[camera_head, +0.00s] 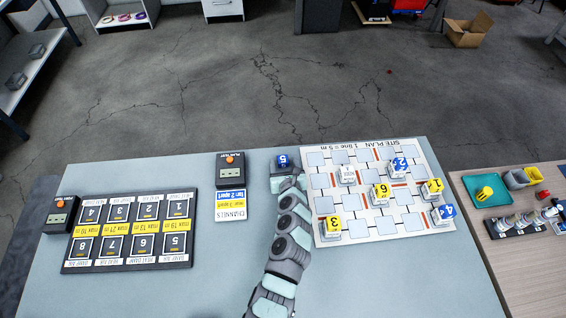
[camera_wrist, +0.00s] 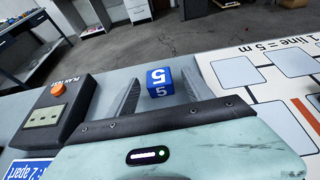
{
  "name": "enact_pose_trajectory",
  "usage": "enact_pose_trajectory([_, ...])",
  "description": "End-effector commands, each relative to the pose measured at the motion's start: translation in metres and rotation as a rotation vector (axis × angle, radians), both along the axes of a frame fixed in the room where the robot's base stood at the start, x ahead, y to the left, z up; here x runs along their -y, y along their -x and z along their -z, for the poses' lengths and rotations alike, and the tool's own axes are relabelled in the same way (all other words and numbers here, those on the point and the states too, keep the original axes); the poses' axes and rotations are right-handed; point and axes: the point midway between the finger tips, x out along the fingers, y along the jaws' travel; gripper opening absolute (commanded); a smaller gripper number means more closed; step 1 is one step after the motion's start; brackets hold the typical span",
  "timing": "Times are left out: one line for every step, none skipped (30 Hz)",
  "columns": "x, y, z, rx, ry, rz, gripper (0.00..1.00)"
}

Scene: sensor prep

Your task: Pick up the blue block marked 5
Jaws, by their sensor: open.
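The blue block marked 5 (camera_head: 283,160) stands near the far edge of the table, just left of the site plan board. In the wrist view the blue block (camera_wrist: 159,82) shows its white 5 and sits between the two fingers. My gripper (camera_wrist: 160,92) is open, with one finger on each side of the block and a visible gap to each. In the head view my gripper (camera_head: 284,170) is right at the block and hides part of the area around it.
The site plan board (camera_head: 330,236) with several yellow, blue and white blocks lies close on the right. The plan test box (camera_head: 230,170) and an instruction card (camera_head: 231,206) lie to the left. A black numbered panel (camera_head: 66,262) is further left. The table's far edge is close.

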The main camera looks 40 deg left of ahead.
Motion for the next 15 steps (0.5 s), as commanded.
enact_pose_trajectory([-0.0059,-0.0025,0.0046,-0.001,0.002,-0.004,0.60])
enact_pose_trajectory([-0.0080,-0.0039,0.0053,-0.001,0.000,-0.004,0.60])
enact_pose_trajectory([-0.0100,-0.0058,0.0058,-0.002,0.000,-0.004,0.60])
enact_pose_trajectory([-0.0111,-0.0070,0.0060,-0.002,-0.002,-0.003,0.60])
enact_pose_trajectory([-0.0118,-0.0080,0.0062,-0.002,-0.001,-0.002,0.60])
enact_pose_trajectory([-0.0125,-0.0087,0.0064,-0.002,-0.002,-0.002,0.60])
enact_pose_trajectory([-0.0127,-0.0092,0.0064,-0.002,-0.002,-0.001,0.60])
enact_pose_trajectory([-0.0129,-0.0094,0.0063,-0.002,-0.002,-0.001,0.60])
enact_pose_trajectory([-0.0128,-0.0094,0.0062,-0.002,-0.002,-0.001,0.60])
enact_pose_trajectory([-0.0127,-0.0094,0.0061,-0.002,-0.002,-0.001,0.60])
enact_pose_trajectory([-0.0125,-0.0093,0.0061,-0.002,-0.002,-0.001,0.60])
enact_pose_trajectory([-0.0125,-0.0093,0.0061,-0.002,-0.002,-0.001,0.60])
enact_pose_trajectory([-0.0125,-0.0092,0.0061,-0.002,-0.002,-0.001,0.60])
enact_pose_trajectory([-0.0124,-0.0092,0.0062,-0.002,-0.002,-0.001,0.58])
enact_pose_trajectory([-0.0123,-0.0092,0.0063,-0.002,-0.001,0.000,0.54])
